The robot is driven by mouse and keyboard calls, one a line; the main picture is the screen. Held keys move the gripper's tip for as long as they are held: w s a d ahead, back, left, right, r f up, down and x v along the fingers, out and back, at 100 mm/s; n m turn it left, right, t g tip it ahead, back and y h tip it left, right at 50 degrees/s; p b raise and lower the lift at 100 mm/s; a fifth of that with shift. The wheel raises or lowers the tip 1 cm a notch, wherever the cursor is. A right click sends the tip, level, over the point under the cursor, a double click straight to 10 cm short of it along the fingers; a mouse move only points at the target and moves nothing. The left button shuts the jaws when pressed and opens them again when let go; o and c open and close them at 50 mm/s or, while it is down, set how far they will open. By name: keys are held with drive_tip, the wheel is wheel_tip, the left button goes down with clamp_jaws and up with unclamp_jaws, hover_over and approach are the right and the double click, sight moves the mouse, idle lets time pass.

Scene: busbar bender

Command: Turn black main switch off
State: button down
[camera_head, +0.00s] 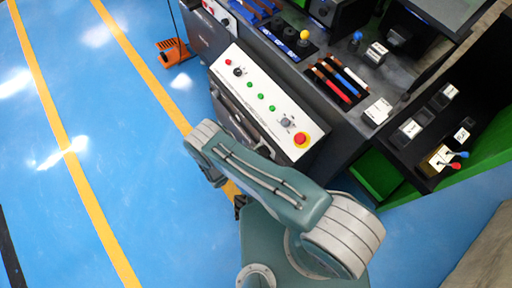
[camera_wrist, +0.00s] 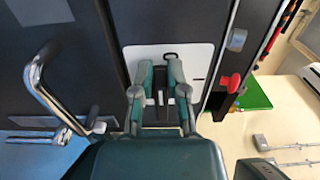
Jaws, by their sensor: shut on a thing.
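In the wrist view, a white plate (camera_wrist: 199,57) sits on the dark cabinet side in front of my gripper (camera_wrist: 161,70). The fingers reach up to the plate and are shut on a dark piece between them, which I take to be the black main switch (camera_wrist: 160,80). The fingers hide most of it, so its turned position cannot be told. A small black loop shows just beyond the fingertips. In the head view, my arm hides this plate and the switch.
A white control panel (camera_head: 262,100) carries a red stop button (camera_head: 301,139), several green buttons and knobs. A curved metal handle (camera_wrist: 42,88) stands out at left. Blue floor at left is open.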

drive_tip(key=shift+s+d+f, duration=0.2)
drive_tip(key=shift+d+f, duration=0.05)
drive_tip(key=shift+d, duration=0.2)
drive_tip(key=c, duration=0.7)
unclamp_jaws()
drive_tip(key=shift+o, duration=0.2)
drive_tip(key=shift+d, duration=0.1)
drive_tip(key=shift+s+a+r, duration=0.1)
drive_tip(key=shift+a, duration=0.4)
drive_tip(key=v, duration=1.1)
drive_tip(key=shift+a, duration=0.1)
